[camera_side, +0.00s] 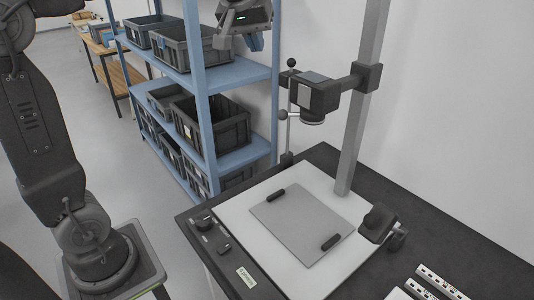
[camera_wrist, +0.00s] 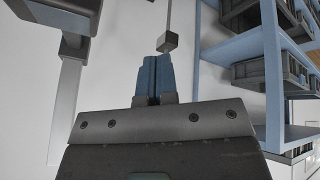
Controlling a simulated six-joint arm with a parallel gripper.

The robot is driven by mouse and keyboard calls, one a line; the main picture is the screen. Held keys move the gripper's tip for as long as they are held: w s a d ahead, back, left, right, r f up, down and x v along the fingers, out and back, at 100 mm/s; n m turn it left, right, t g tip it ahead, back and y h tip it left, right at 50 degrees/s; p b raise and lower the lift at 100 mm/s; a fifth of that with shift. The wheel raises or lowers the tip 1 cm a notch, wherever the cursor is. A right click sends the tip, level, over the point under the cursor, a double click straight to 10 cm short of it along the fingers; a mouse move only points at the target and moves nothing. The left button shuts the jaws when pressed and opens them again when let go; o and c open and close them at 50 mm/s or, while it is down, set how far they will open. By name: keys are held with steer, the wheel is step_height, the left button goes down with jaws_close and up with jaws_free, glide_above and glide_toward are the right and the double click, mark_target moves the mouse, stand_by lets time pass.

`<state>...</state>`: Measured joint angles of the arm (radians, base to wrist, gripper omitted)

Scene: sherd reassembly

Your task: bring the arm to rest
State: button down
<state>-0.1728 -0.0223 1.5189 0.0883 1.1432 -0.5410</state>
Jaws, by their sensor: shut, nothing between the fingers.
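My gripper (camera_side: 254,42) is at the top of the side view, in front of the upper part of the blue shelf and well above the dark table. Its blue fingers also show in the wrist view (camera_wrist: 153,78), pressed together with nothing between them. The top of my gripper's wrist is cut off by the picture's upper edge. No sherd shows in either view.
A copy stand with a grey column (camera_side: 362,110) and a camera (camera_side: 316,92) rises from the dark table (camera_side: 430,235). A grey plate (camera_side: 300,222) lies on its white board. The blue shelf (camera_side: 245,77) holds several dark crates (camera_side: 210,125).

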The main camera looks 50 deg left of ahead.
steer(key=s+d+f+m+h, duration=0.1)
steer(key=s+d+f+m, duration=0.3)
steer(key=s+f, duration=0.3)
steer(key=s+d+f+m, duration=0.4)
steer(key=s+f, duration=0.3)
steer(key=s, duration=0.7)
steer(key=shift+s+d+f+h, duration=0.3)
steer(key=shift+s+d+h, duration=0.05)
steer(key=shift+s+h, duration=0.05)
